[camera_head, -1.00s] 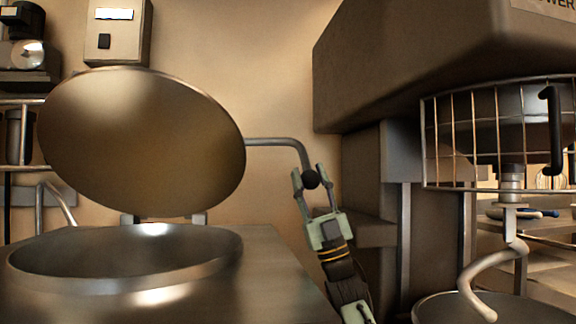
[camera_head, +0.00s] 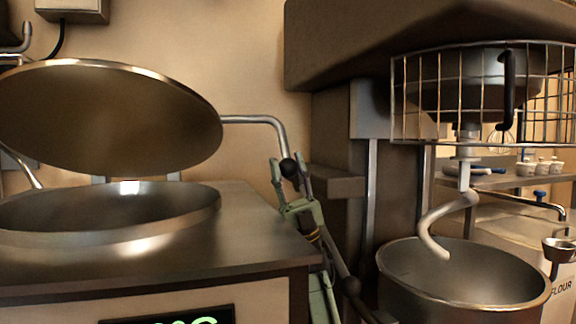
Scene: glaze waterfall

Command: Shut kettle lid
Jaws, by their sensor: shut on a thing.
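The kettle lid (camera_head: 110,120) is a large round metal disc, tilted open above the kettle (camera_head: 100,236) at the left. A gap shows between its lower edge and the kettle rim. A bent metal handle (camera_head: 262,121) runs right from the lid and turns down to a dark ball knob (camera_head: 289,168). My gripper (camera_head: 290,172) is shut on this knob, one finger on each side. The inside of the kettle is partly seen; its bottom is hidden.
A large mixer stands at the right, with a wire guard (camera_head: 485,95), a spiral hook (camera_head: 432,225) and a steel bowl (camera_head: 462,280) close to my arm. The kettle's flat metal top (camera_head: 240,235) is clear. A green display (camera_head: 170,320) shows at the bottom.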

